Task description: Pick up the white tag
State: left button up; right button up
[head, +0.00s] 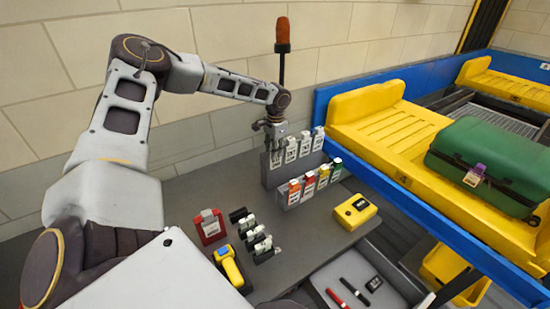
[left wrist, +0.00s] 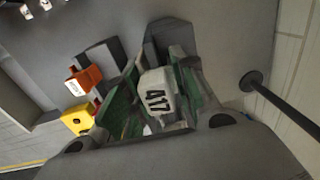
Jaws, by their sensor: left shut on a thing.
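My left gripper (head: 275,138) is at the left end of the grey tag rack (head: 270,181), over the back row. In the left wrist view its green-padded fingers (left wrist: 155,103) are shut on a white tag (left wrist: 157,88) marked 417. In the head view this white tag (head: 276,159) shows just below the fingers; I cannot tell whether it is clear of the rack. More white tags (head: 305,144) stand to its right in the same row. My right gripper is not in view.
Red, orange, yellow and green tags (head: 309,181) stand in the front row. A thin post with an orange top (head: 282,35) rises behind the gripper. A yellow box (head: 354,211), yellow device (head: 229,265) and red holder (head: 210,226) lie on the table. A green suitcase (head: 488,160) sits on the conveyor's yellow tray (head: 385,125).

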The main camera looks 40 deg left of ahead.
pick_arm(q)
jog(key=shift+c, duration=0.8)
jog(key=shift+r, duration=0.1)
jog(key=shift+r, duration=0.6)
jog(key=r, duration=0.2)
jog(key=r+b, duration=0.1)
jog(key=r, duration=0.2)
jog(key=shift+d+r, duration=0.2)
jog(key=shift+r, duration=0.05)
jog(key=s+a, duration=0.4)
jog(key=s, duration=0.9)
jog(key=shift+b, duration=0.4)
jog(key=shift+s, duration=0.2)
jog(key=shift+s+d, duration=0.1)
